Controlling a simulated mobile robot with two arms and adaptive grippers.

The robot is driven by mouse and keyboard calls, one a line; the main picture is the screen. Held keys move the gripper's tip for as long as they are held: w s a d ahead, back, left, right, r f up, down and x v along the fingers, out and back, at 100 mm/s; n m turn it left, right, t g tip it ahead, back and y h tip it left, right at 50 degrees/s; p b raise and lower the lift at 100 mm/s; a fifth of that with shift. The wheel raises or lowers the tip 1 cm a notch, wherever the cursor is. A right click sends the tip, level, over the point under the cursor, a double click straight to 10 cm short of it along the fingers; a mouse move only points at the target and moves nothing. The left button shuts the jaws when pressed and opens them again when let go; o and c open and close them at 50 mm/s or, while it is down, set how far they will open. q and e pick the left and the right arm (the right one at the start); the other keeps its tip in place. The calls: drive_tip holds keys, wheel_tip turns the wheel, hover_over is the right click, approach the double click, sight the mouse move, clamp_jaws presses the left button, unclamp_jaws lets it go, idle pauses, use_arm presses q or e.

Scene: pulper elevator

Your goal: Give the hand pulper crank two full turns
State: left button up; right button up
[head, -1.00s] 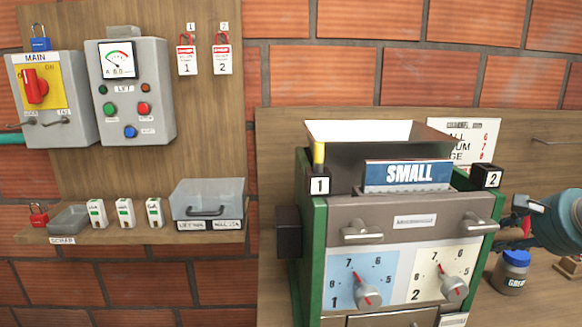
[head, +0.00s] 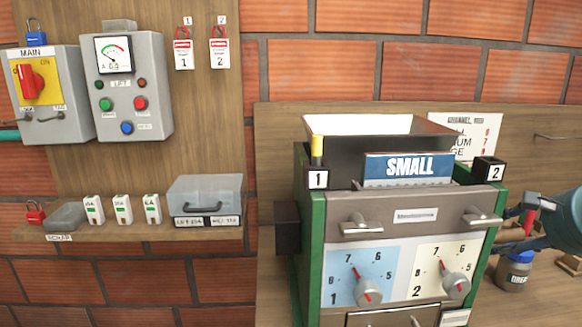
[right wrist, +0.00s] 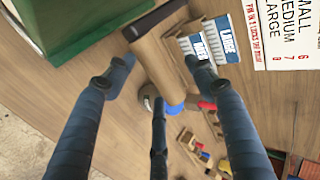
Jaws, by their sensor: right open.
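The hand pulper (head: 405,215) is a green-sided grey machine with a hopper on top, a "SMALL" sign and two numbered dials. Its green side also shows in the right wrist view (right wrist: 80,30). A tan cylindrical handle (right wrist: 163,68), apparently the crank grip, stands between my right gripper's fingers on a dark arm. My right gripper (right wrist: 158,85) is open, with its dark blue fingers spread around the handle; I cannot tell whether they touch it. In the head view the right gripper (head: 530,218) is beside the pulper's right side, partly cut by the frame edge. My left gripper is not in view.
A jar with a blue lid (head: 516,271) stands below the right gripper. A size chart (head: 466,135) hangs on the back board. At left are a main switch box (head: 50,95), a lift control box (head: 127,90) and a shelf (head: 130,232) with small items.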

drive_tip(key=v, duration=0.8)
drive_tip(key=shift+s, duration=0.1)
drive_tip(key=x, duration=1)
idle(0.5)
